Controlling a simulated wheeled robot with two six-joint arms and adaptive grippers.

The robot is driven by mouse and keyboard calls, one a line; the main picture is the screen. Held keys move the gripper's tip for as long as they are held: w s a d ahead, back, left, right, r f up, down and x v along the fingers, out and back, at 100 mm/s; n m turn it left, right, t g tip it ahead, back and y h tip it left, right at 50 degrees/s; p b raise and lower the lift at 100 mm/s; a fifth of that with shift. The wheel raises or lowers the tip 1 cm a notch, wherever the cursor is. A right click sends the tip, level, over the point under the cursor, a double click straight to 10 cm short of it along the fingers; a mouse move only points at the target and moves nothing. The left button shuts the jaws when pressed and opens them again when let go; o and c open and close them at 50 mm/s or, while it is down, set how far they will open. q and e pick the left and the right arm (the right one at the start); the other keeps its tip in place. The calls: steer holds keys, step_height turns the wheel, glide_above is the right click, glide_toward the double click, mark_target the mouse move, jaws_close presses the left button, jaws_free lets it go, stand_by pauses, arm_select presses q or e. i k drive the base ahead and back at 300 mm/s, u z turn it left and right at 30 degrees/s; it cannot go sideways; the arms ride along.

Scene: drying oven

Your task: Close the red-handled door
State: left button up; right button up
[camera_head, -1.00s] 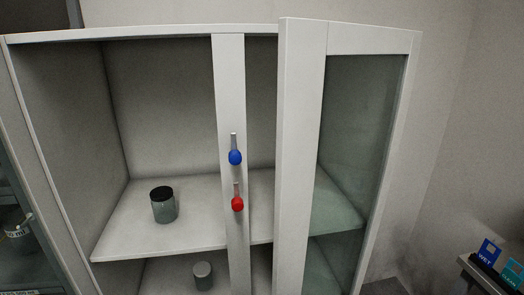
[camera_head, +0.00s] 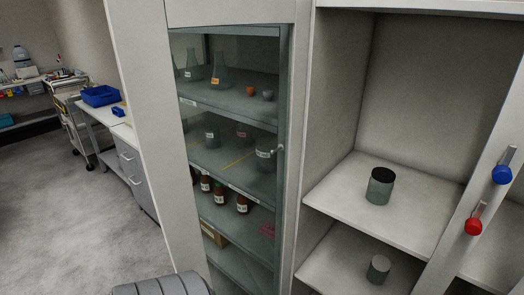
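The red handle (camera_head: 474,226) is a short metal rod with a red knob. It sits on a white upright strip (camera_head: 462,216) at the right edge, just below a similar blue handle (camera_head: 502,174). Left of the strip, the white cabinet (camera_head: 309,150) shows its inner shelves. Which door panel the red handle belongs to, and how far that door stands open, I cannot tell from this view. Neither gripper is in view, and nothing touches the handles.
A dark-capped jar (camera_head: 380,187) stands on the upper shelf and a smaller one (camera_head: 378,270) below. To the left is a glass-fronted cabinet (camera_head: 285,190) holding flasks and bottles. Further left are benches with a blue bin (camera_head: 100,96) and open grey floor (camera_head: 70,220).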

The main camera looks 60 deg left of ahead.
mark_target(139, 28)
steer(key=z, duration=0.2)
steer(key=k, duration=0.45)
steer(key=z, duration=2.2)
steer(key=k, duration=2.25)
steer(key=u, duration=2.1)
steer(key=i, duration=0.5)
steer(key=z, duration=1.35)
steer(key=k, duration=0.65)
